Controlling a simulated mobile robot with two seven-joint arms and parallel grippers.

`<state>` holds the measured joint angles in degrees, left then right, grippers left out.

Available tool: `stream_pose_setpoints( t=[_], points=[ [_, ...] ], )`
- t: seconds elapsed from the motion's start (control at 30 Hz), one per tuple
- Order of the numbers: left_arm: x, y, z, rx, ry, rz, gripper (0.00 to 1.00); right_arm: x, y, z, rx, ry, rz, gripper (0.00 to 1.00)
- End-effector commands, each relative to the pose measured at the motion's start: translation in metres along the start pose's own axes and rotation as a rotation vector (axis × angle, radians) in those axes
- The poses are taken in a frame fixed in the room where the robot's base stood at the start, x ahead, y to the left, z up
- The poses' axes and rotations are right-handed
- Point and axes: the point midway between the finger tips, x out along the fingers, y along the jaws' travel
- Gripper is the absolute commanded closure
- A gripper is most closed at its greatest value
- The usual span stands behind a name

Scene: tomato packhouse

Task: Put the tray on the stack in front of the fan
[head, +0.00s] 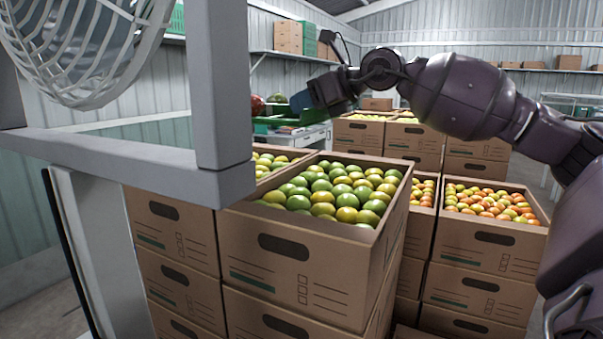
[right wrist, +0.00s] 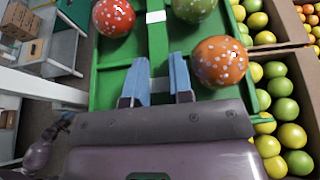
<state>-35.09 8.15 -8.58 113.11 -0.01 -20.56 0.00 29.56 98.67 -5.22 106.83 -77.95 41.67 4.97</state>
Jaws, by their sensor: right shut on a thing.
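My right gripper (head: 303,100) is shut on a green tray (head: 345,104), beyond the nearest crates in the head view. In the right wrist view the blue fingers (right wrist: 160,82) close on the tray's middle divider (right wrist: 158,45). The tray carries white-speckled red (right wrist: 113,17), green (right wrist: 194,8) and orange (right wrist: 220,62) tomatoes. The fan (head: 85,45) is at the upper left of the head view, behind a grey frame. The nearest stack of cardboard crates (head: 300,278) stands right of the frame, its top crate full of green and yellow tomatoes. My left gripper is not in view.
A grey frame post and bar (head: 222,110) stand close at the left, partly hiding the crates. More crates of orange tomatoes (head: 490,238) stand at the right, and others (head: 358,135) behind. A wall shelf (head: 290,55) holds boxes.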

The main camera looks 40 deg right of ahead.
Motion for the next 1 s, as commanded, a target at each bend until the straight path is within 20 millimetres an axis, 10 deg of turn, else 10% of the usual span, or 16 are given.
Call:
stream_pose_setpoints(
  t=[1.0],
  points=[
    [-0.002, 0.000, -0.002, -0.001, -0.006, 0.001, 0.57, 0.049, 0.000, -0.119, 0.002, -0.001, 0.000, 1.00]
  ],
)
